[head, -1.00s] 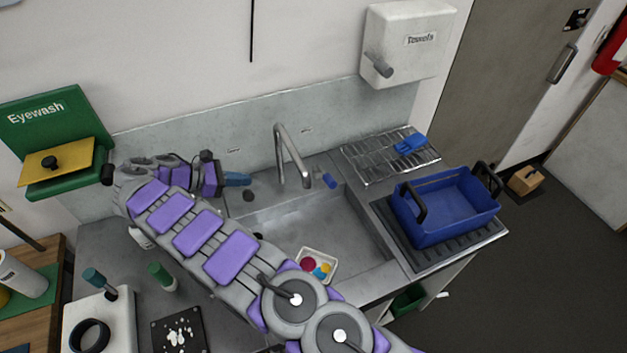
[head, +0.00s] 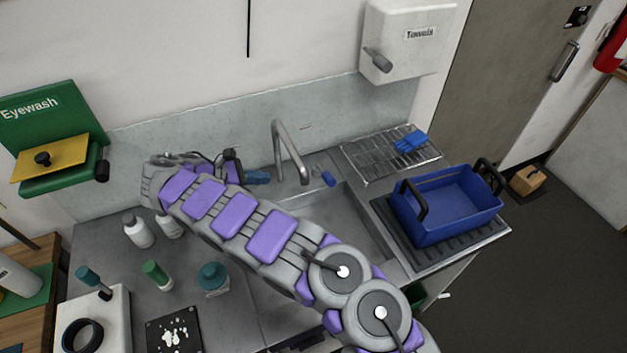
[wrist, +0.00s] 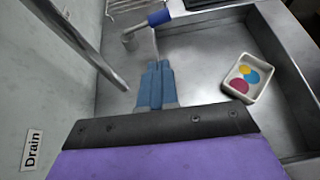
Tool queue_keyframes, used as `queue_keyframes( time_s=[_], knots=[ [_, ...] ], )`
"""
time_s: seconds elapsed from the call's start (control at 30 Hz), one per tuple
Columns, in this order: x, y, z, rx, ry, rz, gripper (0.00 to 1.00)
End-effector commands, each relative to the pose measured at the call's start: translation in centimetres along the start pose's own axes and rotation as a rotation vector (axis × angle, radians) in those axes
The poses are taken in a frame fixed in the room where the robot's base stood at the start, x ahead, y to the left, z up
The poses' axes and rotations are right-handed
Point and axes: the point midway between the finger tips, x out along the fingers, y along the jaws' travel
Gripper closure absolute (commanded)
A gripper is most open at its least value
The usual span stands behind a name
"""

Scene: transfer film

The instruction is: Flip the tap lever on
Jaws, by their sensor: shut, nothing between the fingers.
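The tap has a tall grey spout (head: 287,150) bent over the sink, and it also shows in the wrist view (wrist: 85,48). The blue-ended tap lever (head: 328,178) stands just right of the spout's foot. In the wrist view the lever (wrist: 158,17) is at the top, just beyond my fingertips. My gripper (head: 262,178) is left of the spout near the back wall. Its blue fingers (wrist: 157,70) are shut together and empty, pointing toward the lever with a small gap between. My arm hides part of the sink in the head view.
The sink basin (head: 350,225) holds a white dish (wrist: 247,78) with coloured discs. A blue crate (head: 450,212) stands on the right drainboard. A wire rack (head: 370,163) with a blue glove is behind. Bottles (head: 137,232) stand on the left counter.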

Motion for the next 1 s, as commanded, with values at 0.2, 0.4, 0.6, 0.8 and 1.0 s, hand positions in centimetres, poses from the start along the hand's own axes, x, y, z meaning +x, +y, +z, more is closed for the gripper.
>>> queue_keyframes(
  time_s=[0.2, 0.4, 0.6, 0.8, 1.0],
  knots=[
    [3.0, 0.0, 0.0, 0.001, -0.003, -0.004, 1.0],
    [6.8, 0.0, -0.1, -0.001, -0.004, -0.003, 1.0],
    [10.8, 0.0, -0.1, -0.001, -0.003, -0.002, 1.0],
    [14.5, 0.0, 0.0, -0.001, -0.002, -0.003, 1.0],
    [16.8, 0.0, 0.7, 0.0, -0.002, -0.001, 1.0]
  ],
)
